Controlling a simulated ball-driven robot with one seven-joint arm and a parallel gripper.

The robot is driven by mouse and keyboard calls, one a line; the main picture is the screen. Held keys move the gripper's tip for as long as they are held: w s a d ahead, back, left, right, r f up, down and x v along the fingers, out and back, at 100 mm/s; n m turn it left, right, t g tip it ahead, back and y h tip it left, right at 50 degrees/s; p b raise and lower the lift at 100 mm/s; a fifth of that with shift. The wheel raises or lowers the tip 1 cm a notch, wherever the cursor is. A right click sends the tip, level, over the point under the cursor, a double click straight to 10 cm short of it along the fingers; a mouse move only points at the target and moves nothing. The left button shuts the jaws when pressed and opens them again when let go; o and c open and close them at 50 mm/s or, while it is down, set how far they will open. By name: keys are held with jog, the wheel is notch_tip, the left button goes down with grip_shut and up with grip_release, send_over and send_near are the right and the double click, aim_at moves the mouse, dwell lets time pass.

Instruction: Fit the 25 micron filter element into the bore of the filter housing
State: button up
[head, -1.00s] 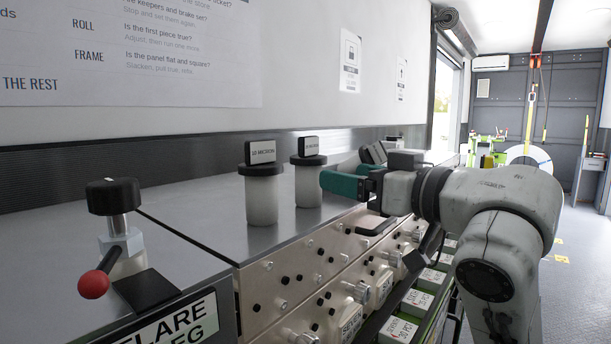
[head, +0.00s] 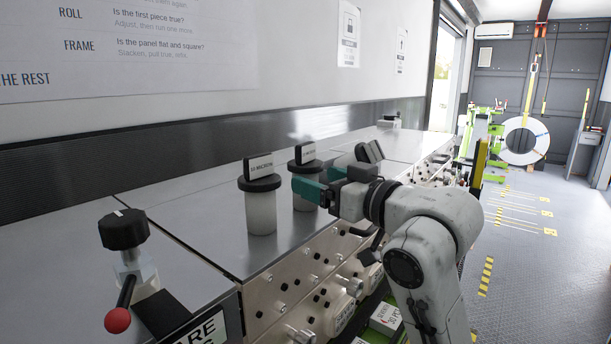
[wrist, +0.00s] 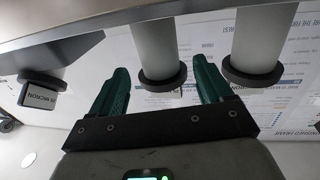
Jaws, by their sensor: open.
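Two pale cylindrical filter elements with black collars and upright label tags stand on the steel bench. The front one (head: 260,212) has a tag ending in "MICRON". The second one (head: 304,158) stands behind it, its tag too small to read. My gripper (head: 306,189) is open, its teal fingers overlapping the second element's body in the head view. In the wrist view, which is upside down, one pale cylinder (wrist: 155,45) lies ahead between the fingertips, with no contact visible. Another cylinder (wrist: 255,38) is to its right.
A red-ball lever (head: 118,319) with a black knob stands at front left. Knobs line the bench's front face (head: 300,285).

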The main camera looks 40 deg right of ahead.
aim_at(315, 179)
jog(key=w, duration=0.2)
jog(key=w+p, duration=0.1)
jog(key=w, duration=0.1)
jog(key=shift+w+a+f, duration=0.1)
jog(key=shift+w+f, duration=0.1)
jog(key=shift+w, duration=0.2)
jog(key=shift+c, duration=0.4)
jog(key=c, duration=0.9)
jog(key=shift+c, duration=0.6)
jog(key=shift+r, duration=0.15)
